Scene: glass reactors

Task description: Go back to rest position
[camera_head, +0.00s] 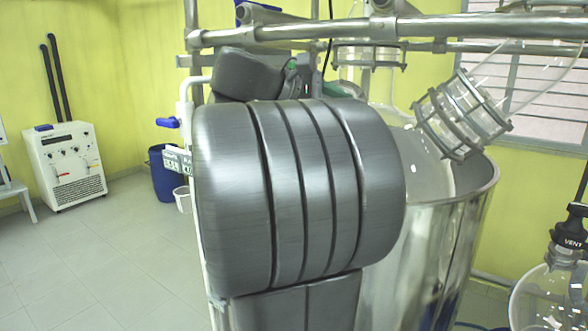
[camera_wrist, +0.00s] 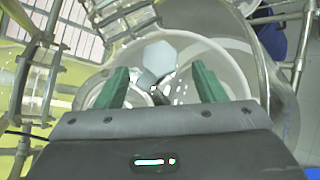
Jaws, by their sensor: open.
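My gripper (camera_wrist: 160,82) shows in the wrist view with its two green fingers spread apart and nothing between them. Beyond the fingers is a round, pale vessel opening (camera_wrist: 215,52) with a light grey hexagonal piece (camera_wrist: 160,57) in it. I cannot tell how far the fingers are from it.
A shiny metal vessel (camera_head: 440,235) stands right behind my arm, with a clamped glass piece (camera_head: 462,115) above it. Metal rails (camera_head: 470,27) cross the top. A white chiller unit (camera_head: 66,165) and a blue drum (camera_head: 168,175) stand left. The floor (camera_head: 110,255) at left is clear.

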